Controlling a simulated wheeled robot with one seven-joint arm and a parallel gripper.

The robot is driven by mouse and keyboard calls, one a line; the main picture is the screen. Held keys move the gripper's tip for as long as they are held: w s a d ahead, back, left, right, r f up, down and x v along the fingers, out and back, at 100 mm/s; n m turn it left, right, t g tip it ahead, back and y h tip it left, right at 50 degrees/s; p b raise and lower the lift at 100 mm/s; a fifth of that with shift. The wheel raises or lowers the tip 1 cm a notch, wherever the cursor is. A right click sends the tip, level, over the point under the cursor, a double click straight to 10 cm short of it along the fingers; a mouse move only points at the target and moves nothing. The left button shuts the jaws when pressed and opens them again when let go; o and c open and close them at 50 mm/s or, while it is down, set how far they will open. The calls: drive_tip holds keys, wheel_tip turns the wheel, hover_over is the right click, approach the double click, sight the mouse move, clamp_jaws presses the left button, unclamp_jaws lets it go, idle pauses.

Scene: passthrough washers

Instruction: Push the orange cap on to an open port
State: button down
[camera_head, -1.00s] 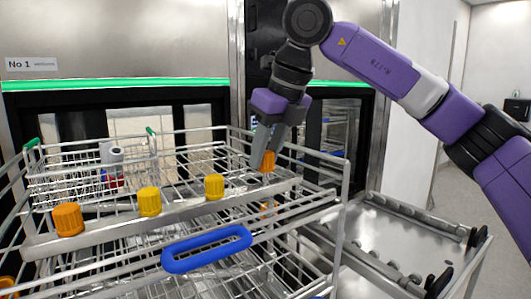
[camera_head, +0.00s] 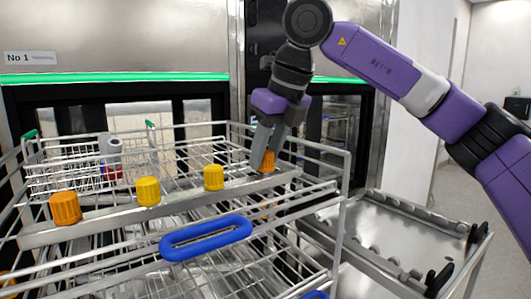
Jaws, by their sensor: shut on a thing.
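My gripper (camera_head: 266,160) points down at the right end of the rack's front rail (camera_head: 180,207). It is shut on an orange cap (camera_head: 268,161), which sits at or on the rail there; the fingers hide part of it, and I cannot tell how far it is seated. Another orange cap (camera_head: 66,208) stands on the left part of the rail. Two yellow caps, one left of centre (camera_head: 148,191) and one nearer my gripper (camera_head: 213,178), stand between them. No open port shows clearly.
A blue handle (camera_head: 206,238) is on the rack's front. A wire basket (camera_head: 75,177) with bottles stands at the back left. A steel cart (camera_head: 390,240) is at the right. The washer (camera_head: 120,50) with a green light strip is behind.

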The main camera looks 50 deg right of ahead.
drive_tip(key=shift+f+b, duration=0.3)
drive_tip(key=shift+f, duration=0.15)
drive_tip(key=c, duration=1)
unclamp_jaws()
drive_tip(key=shift+o, duration=0.2)
drive_tip(key=p+v, duration=0.3)
drive_tip(key=v, duration=0.4)
drive_tip(key=shift+r, duration=0.4)
drive_tip(key=shift+s, duration=0.25)
